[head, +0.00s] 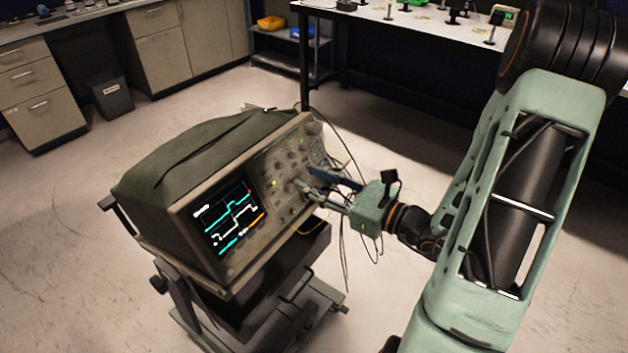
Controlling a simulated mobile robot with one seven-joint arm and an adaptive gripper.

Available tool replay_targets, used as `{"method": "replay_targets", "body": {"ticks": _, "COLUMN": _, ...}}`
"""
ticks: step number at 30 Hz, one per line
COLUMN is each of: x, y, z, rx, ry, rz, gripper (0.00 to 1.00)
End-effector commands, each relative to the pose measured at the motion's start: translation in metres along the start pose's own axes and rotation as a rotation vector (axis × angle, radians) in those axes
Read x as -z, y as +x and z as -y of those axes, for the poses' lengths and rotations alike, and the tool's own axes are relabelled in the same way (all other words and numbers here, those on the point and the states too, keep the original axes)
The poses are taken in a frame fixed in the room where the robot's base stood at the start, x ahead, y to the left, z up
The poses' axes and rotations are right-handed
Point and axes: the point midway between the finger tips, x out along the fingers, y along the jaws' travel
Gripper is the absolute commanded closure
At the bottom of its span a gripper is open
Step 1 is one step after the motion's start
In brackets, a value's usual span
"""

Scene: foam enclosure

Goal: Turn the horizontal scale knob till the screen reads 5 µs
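An oscilloscope (190,205) with a dark padded cover stands on a wheeled cart. The control panel (266,172) right of the screen carries several knobs and lit buttons. My gripper (303,181) reaches in from the right, with its fingertips at the panel by a pale knob. The fingers cover part of the panel. I cannot tell which knob is the horizontal scale knob, or whether the fingers touch or grip one.
Black cables (345,150) hang from the panel's right side around my gripper. The cart (190,300) stands on open floor. A workbench (425,22) is at the back right. Cabinets (160,45) and a bin (111,96) are at the back left.

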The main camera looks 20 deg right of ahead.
Motion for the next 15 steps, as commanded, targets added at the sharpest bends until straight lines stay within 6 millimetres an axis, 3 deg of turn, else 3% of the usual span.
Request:
{"method": "replay_targets", "body": {"ticks": 5, "x": 0.0, "y": -0.013, "z": 0.001, "rx": 0.003, "ry": 0.0, "rz": 0.0, "gripper": 0.67}}
{"method": "replay_targets", "body": {"ticks": 15, "x": 0.0, "y": -0.065, "z": 0.001, "rx": 0.005, "ry": 0.001, "rz": -0.001, "gripper": 0.67}}
